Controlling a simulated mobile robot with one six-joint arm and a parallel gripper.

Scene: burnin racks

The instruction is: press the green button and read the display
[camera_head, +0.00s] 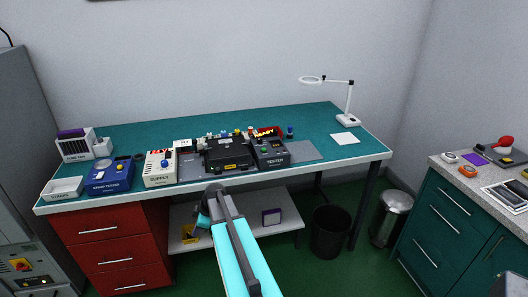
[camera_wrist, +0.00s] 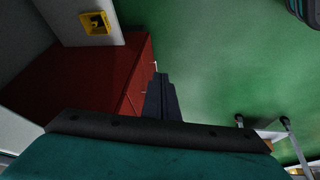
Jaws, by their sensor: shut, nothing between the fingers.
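A black tester unit (camera_head: 270,152) labelled "TESTER" stands on the teal bench, right of centre. Its top has a small dark panel and small controls, too small to tell which is the green button or to read a display. A red lit display (camera_head: 268,132) stands behind it, its text not clearly legible. My gripper (camera_wrist: 160,78) shows in the wrist view as dark fingers held together, empty, over the floor and red drawers. In the head view my arm's end is in front of the bench's front edge, apart from the tester; the fingertips are not clear there.
On the bench (camera_head: 120,142), a black case (camera_head: 228,155) sits left of the tester, with a supply box (camera_head: 160,168) and blue tester (camera_head: 109,177) further left. A magnifier lamp (camera_head: 347,118) stands at right. Red drawers (camera_head: 110,245) and a shelf (camera_head: 268,231) are below.

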